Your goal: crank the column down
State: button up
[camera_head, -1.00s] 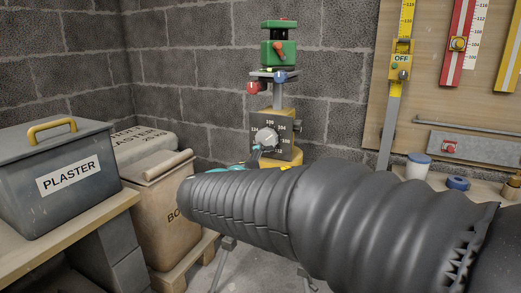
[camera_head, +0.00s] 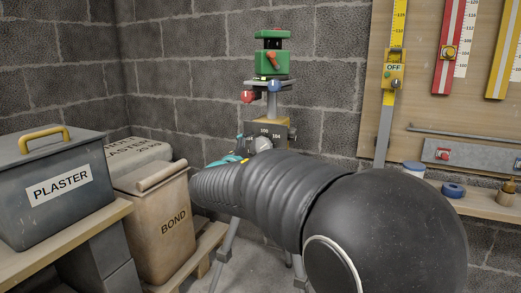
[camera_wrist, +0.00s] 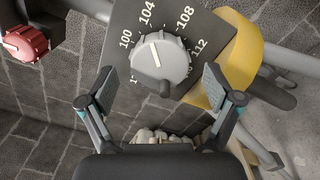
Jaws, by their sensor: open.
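The column stands on a tripod by the back wall, with a green instrument (camera_head: 270,58) on top and a dark dial plate (camera_head: 282,133) lower down. In the head view my arm hides the tripod's middle, and the gripper shows only partly.
A red knob (camera_head: 248,96) and a blue knob (camera_head: 275,86) stick out below the instrument. A grey plaster box (camera_head: 90,155) and a bond bag (camera_head: 160,240) stand at left. A board with a yellow rail (camera_head: 397,25) and a small shelf (camera_head: 475,207) are at right.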

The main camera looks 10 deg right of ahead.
jog(key=shift+x, duration=1.5)
jog(key=c, duration=1.1)
jog(key=shift+c, duration=0.2)
jog(key=shift+n, duration=0.4)
jog(key=n+p, duration=0.1)
jog(key=n, duration=0.3)
jog(key=shift+p, duration=0.4)
jog(key=shift+n+p, duration=1.05)
jog(key=shift+n, duration=1.25)
